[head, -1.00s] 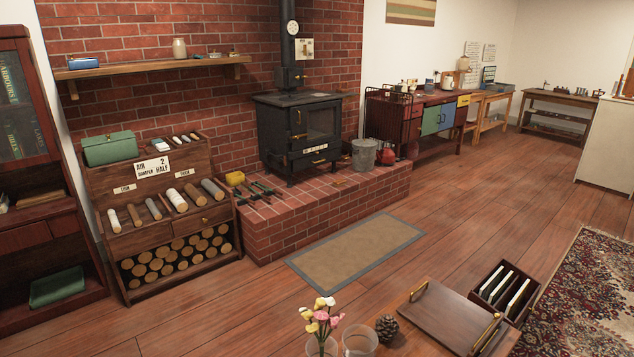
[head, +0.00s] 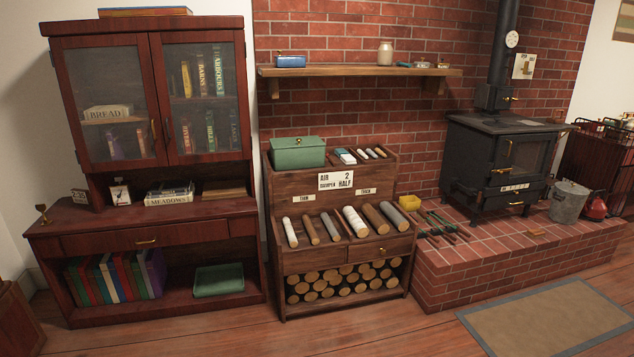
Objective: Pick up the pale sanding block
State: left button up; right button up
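I cannot make out for sure a pale sanding block. A small pale block with a bluish part (head: 345,156) lies on the top shelf of the wooden rack (head: 285,268), right of a green metal box (head: 298,152). It is too small to tell what it is. Several short pale and dark sticks (head: 372,152) lie beside it on the right. A small yellow thing (head: 409,203) sits on the left end of the brick hearth. Neither of my grippers is in view.
A dark red cabinet (head: 145,240) with glass doors stands left of the rack. The rack holds rolls (head: 355,221) and logs (head: 345,283). A black stove (head: 500,165) stands on the brick hearth (head: 440,285). A mat (head: 550,320) lies in front. The near wooden floor is clear.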

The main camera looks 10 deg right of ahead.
aim_at(536, 232)
jog(key=i+z, duration=0.3)
jog(key=i, duration=0.2)
jog(key=i+j+z, duration=0.1)
jog(key=i+z, duration=0.15)
jog(key=i, duration=0.2)
jog(key=i+j+z, duration=0.3)
jog(key=i, duration=0.2)
